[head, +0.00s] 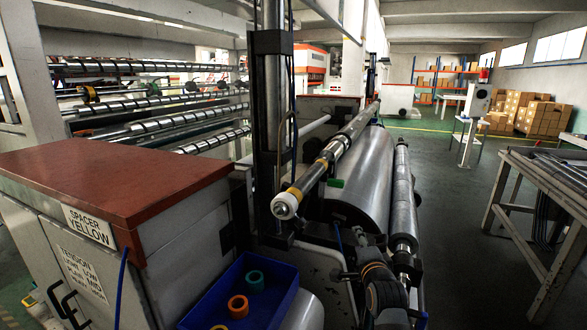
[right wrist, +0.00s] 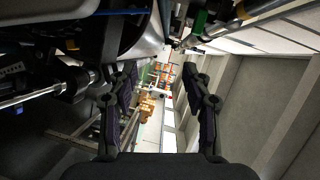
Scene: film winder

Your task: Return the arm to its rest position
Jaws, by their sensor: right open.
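My right gripper (right wrist: 160,70) is open in the right wrist view, its two black fingers spread apart with nothing between them. Machine parts lie beyond and to the left of the fingers. In the head view, a dark jointed part at the bottom, right of centre, appears to be my right arm, but its fingers cannot be made out there. My left gripper is not in view. The winder's shaft (head: 345,137) has a white end (head: 285,205) and yellow bands, and lies above a large grey roll (head: 366,165).
A blue tray (head: 283,311) holds a teal ring (head: 255,281) and an orange ring (head: 238,306). A red-topped cabinet (head: 110,170) labelled "SPACER YELLOW" stands left. A dark upright column (head: 271,130) rises beside the shaft. A metal table (head: 560,180) stands right, with open floor before it.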

